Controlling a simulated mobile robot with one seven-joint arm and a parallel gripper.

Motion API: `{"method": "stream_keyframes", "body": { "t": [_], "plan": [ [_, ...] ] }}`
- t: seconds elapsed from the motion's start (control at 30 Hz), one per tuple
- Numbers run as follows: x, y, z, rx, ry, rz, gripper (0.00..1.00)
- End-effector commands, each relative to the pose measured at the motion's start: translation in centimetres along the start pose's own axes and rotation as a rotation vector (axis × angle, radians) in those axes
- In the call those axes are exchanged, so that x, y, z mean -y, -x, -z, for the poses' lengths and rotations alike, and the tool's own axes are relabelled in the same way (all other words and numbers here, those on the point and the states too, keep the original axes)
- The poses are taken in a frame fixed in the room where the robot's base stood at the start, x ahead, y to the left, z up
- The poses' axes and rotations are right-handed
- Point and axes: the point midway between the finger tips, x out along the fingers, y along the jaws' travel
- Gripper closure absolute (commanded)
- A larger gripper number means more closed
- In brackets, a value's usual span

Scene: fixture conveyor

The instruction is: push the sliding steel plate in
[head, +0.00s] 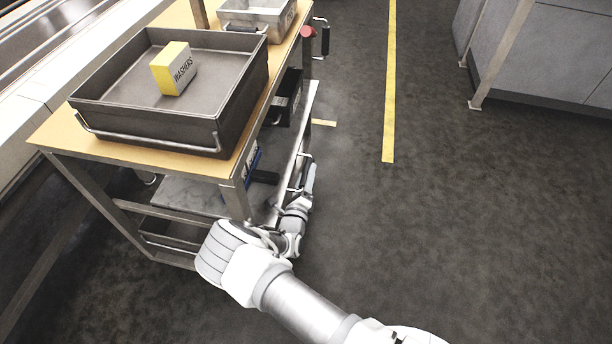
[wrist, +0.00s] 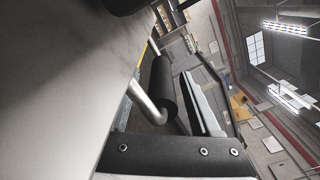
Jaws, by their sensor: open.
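The sliding steel plate (head: 298,142) shows in the head view as a narrow pale strip along the right side of the cart, below the tabletop, and it sticks out past the cart's edge. In the wrist view a broad grey plate surface (wrist: 60,95) fills the left side, with a bent steel handle with a black grip (wrist: 162,90) at its edge. My gripper (head: 308,178) is open and empty, low beside the near end of the plate. My wrist hides part of it, and I cannot tell whether the fingers touch the plate or handle.
The cart's wooden top (head: 60,130) carries a dark tray (head: 150,120) with a yellow washers box (head: 173,69) and a grey bin (head: 262,20). An open dark drawer (head: 287,100) and a red knob (head: 307,32) are on the right side. The floor (head: 450,220) to the right is clear.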

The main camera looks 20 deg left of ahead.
Motion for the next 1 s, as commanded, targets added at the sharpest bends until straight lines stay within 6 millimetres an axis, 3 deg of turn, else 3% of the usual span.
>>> {"method": "stream_keyframes", "body": {
  "t": [0.27, 0.47, 0.8, 1.0],
  "plan": [
    [0.7, -0.1, -0.4, -0.001, 0.0, 0.002, 0.36],
    [3.8, 0.0, -2.6, 0.001, -0.002, 0.003, 0.36],
    [11.2, 0.6, 1.1, -0.002, 0.005, 0.002, 0.36],
    [14.3, 0.8, 2.8, -0.003, 0.003, 0.002, 0.36]
  ]
}}
